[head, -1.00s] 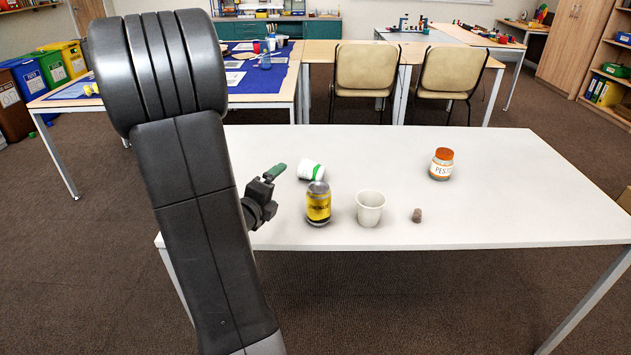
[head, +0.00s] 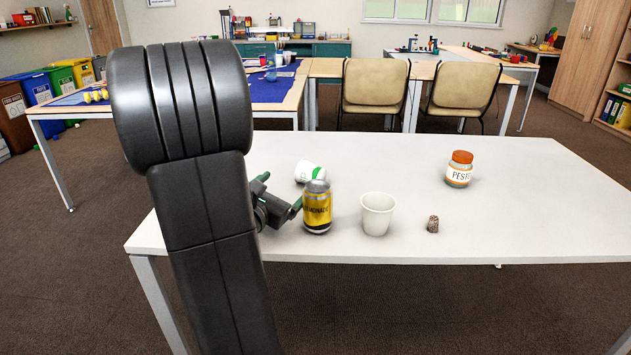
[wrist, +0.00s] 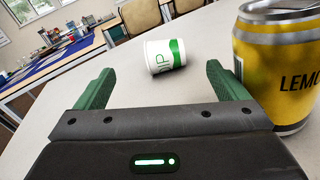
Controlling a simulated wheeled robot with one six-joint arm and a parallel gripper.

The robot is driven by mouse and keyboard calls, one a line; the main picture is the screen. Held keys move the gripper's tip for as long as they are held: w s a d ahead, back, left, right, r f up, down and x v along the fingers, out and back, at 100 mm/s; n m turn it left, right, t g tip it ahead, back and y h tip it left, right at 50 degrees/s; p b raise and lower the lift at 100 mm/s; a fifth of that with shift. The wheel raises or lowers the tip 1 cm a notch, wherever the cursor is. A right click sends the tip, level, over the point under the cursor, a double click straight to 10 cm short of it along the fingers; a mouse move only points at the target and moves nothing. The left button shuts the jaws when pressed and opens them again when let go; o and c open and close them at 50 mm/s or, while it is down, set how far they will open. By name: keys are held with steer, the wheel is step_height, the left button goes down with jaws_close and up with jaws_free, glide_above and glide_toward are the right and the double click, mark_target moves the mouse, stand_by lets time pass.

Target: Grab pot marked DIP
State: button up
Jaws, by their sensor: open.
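The pot marked DIP (wrist: 163,57) is white with a green band and lies on its side on the white table. In the wrist view it sits ahead of my gripper (wrist: 158,85), roughly between the lines of the two green fingers and apart from both. My gripper is open and empty. In the head view the pot (head: 309,172) is partly hidden behind the can, and my gripper (head: 280,195) is low at the table's left side, nearer than the pot.
A yellow lemonade can (head: 317,208) stands close to the right of my gripper; it also fills the right of the wrist view (wrist: 278,62). A white cup (head: 377,214), a brown cork-like piece (head: 432,224) and a PESTO jar (head: 459,169) stand farther right. The table's (head: 540,205) right side is clear.

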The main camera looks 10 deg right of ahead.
steer(key=shift+w+d, duration=0.15)
steer(key=shift+d, duration=0.1)
glide_toward(311, 168)
steer(key=x, duration=0.2)
steer(key=r+x, duration=0.1)
steer(key=x, duration=0.1)
steer(key=shift+w, duration=0.15)
steer(key=x, duration=0.2)
steer(key=f+x, duration=0.1)
steer(key=x, duration=0.2)
steer(key=shift+c, duration=0.2)
steer(key=c, duration=1.1)
